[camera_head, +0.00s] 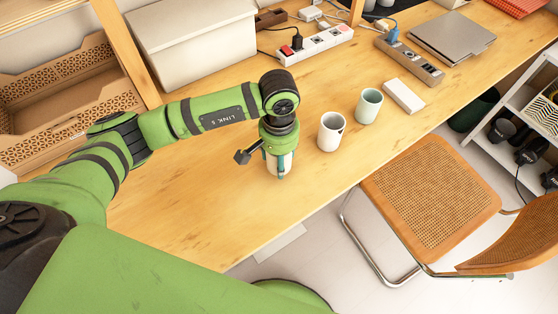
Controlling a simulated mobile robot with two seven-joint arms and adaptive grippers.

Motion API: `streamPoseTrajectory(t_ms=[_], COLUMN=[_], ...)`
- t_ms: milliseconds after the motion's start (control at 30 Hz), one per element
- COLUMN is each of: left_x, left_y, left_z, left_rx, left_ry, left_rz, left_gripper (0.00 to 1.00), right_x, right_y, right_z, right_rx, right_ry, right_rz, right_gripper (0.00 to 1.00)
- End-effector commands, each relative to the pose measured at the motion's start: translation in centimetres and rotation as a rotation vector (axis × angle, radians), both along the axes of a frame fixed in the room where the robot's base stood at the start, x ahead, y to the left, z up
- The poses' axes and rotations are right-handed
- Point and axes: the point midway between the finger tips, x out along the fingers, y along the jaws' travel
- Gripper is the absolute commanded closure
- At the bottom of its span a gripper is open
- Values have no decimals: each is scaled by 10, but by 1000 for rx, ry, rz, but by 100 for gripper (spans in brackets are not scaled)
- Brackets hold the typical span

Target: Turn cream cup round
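My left gripper (279,160) points straight down over the table, with a light, cream-looking cup (288,163) between its fingers. One finger lies in front of this cup and hides part of it. The gripper body covers its top. The cup looks upright at table level. I cannot tell whether the fingers press on it. A second whitish cup (328,136) with a dark mark near its rim stands upright just to the right. A pale greenish cup (367,107) stands beyond that. My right gripper is not in view.
A white box (404,96) lies right of the cups on the wooden table (190,225). Power strips (318,45) and a laptop (452,38) are at the back. A lidded grey box (195,45) stands back left. A cane chair (430,195) is beside the front edge.

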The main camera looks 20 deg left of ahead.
Motion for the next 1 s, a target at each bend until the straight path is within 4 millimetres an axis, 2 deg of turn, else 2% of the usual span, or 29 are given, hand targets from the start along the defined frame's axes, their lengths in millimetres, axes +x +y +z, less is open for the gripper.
streamPoseTrajectory(t_ms=[33,1000], left_x=[1,1], left_y=[0,0], left_z=[-3,-3], left_rx=[1,0], left_ry=[-4,-4], left_rz=[-27,-543], left_gripper=[80,80], right_x=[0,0], right_y=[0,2], right_z=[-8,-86], right_rx=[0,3], right_ry=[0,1], right_rz=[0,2], right_gripper=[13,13])
